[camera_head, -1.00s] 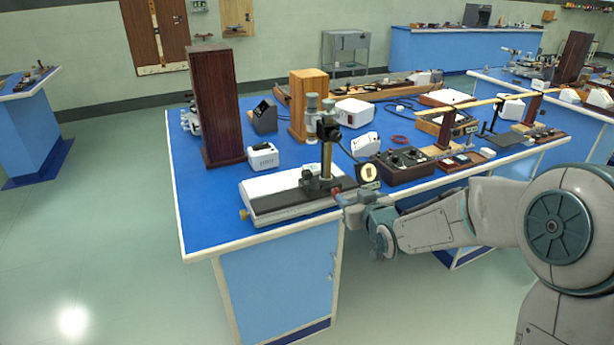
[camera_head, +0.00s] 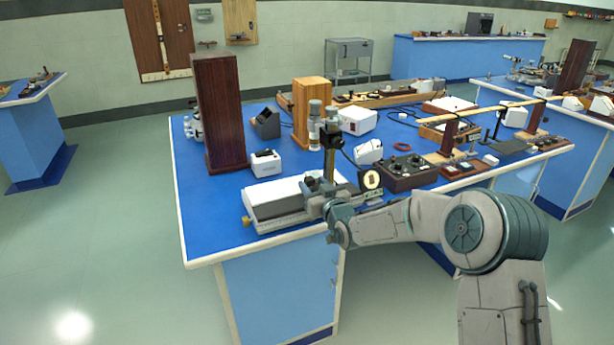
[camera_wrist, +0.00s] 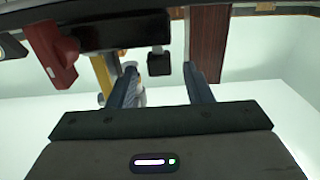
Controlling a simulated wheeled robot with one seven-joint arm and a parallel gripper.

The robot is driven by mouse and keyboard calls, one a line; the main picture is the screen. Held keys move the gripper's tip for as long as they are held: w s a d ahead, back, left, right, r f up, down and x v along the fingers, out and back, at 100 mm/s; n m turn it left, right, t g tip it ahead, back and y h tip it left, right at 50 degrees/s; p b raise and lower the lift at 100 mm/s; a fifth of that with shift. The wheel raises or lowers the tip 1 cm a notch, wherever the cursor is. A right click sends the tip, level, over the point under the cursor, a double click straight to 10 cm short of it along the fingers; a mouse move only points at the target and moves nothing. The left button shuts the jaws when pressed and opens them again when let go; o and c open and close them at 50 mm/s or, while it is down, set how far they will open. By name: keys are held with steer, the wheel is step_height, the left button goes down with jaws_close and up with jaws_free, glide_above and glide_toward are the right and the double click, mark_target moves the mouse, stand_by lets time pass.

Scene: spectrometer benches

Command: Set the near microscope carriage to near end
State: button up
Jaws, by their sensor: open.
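The near travelling microscope has a long white bed (camera_head: 288,190) with a brass knob (camera_head: 246,221) at its left end. It lies near the bench's front left corner. Its upright column (camera_head: 330,165) stands toward the right end of the bed and carries a black clamp. The carriage at the column's foot is mostly hidden behind my gripper (camera_head: 312,207). My gripper is at the front side of the bed, just before the column's foot; I cannot tell whether it touches. In the wrist view its two fingers (camera_wrist: 158,88) are apart, with no carriage clearly held between them.
A dark wooden block (camera_head: 219,115) and a small white box (camera_head: 266,164) stand behind the bed. A round lamp-like disc (camera_head: 371,180) and a dark control box (camera_head: 404,172) are close on the right. The floor before the bench is clear.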

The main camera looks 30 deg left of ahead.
mark_target(308, 178)
steer(key=shift+x, duration=2.6)
jaws_close()
